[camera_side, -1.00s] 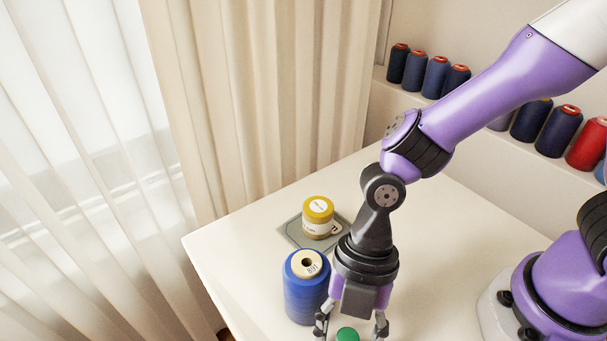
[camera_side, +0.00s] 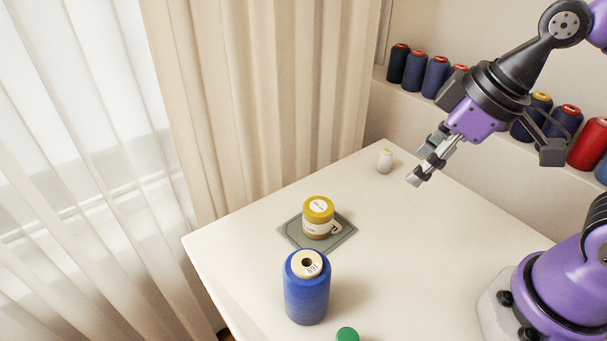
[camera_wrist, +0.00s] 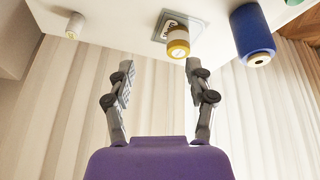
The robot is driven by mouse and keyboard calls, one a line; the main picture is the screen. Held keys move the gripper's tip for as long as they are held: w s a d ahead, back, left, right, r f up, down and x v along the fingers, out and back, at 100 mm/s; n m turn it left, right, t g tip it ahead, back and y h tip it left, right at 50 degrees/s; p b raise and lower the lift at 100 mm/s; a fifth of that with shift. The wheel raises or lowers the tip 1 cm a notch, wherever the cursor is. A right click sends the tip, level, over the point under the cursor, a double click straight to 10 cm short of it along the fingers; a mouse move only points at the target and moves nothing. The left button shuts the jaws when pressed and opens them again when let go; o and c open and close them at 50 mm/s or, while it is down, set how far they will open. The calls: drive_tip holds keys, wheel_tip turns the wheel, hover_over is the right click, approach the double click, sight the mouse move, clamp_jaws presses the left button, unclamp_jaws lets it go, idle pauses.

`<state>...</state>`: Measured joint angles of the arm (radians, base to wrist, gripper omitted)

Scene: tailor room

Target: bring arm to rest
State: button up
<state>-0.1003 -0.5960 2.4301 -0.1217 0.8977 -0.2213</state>
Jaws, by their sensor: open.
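My gripper (camera_side: 432,168) is raised above the back right part of the white table, open and empty, tilted down to the left. In the wrist view its two fingers (camera_wrist: 157,80) stand apart with nothing between them but the distant scene. My arm is folded back toward its base at the right.
A yellow spool (camera_side: 318,219) stands on a grey mat (camera_side: 291,236). A large blue thread cone (camera_side: 307,291) and a green-topped item (camera_side: 347,334), cut by the frame edge, are in front. A small white spool (camera_side: 384,161) stands at the back. Thread cones (camera_side: 435,77) line a shelf behind.

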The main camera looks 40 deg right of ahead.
drive_tip(key=d+m, duration=0.1)
drive_tip(key=d+m+h, duration=0.1)
drive_tip(key=d+m, duration=0.1)
drive_tip(key=s+d+m+t, duration=0.1)
drive_tip(key=m, duration=0.1)
drive_tip(key=shift+d+r, duration=0.15)
drive_tip(key=shift+r, duration=0.25)
idle(0.7)
